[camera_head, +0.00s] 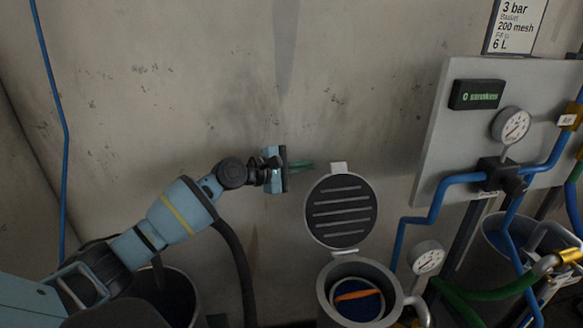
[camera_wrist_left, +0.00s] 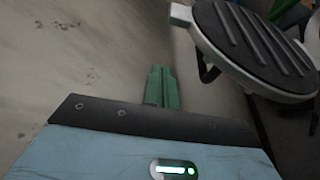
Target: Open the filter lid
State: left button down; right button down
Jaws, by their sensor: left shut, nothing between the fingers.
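The filter lid (camera_head: 341,211) stands raised, near upright, above the back of the filter housing (camera_head: 330,277), its ribbed dark underside facing me. A small light tab (camera_head: 339,168) sits at its top edge. The housing is open, with an orange item (camera_head: 358,295) on blue inside. In the left wrist view the lid (camera_wrist_left: 255,45) fills the upper right. My left gripper (camera_head: 306,164) is shut and empty, just left of the tab and apart from it in the head view; its green fingers (camera_wrist_left: 162,88) also show in the wrist view. My right gripper is not in view.
A grey panel (camera_head: 450,130) with a pressure gauge (camera_head: 511,125) and blue pipes stands at the right. Another gauge (camera_head: 428,258) and a green hose (camera_head: 490,312) are beside the housing. A dark bin (camera_head: 165,295) stands below my left arm.

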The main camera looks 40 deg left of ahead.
pick_arm(q)
jog(key=d, duration=0.1)
jog(key=w+d+r+p, duration=0.1)
jog(key=d+p, duration=0.1)
jog(key=d, duration=0.1)
jog(key=shift+w+r, duration=0.2)
jog(key=shift+w, duration=0.05)
jog(key=shift+s+d, duration=0.15)
jog(key=shift+d, duration=0.05)
dwell(0.3)
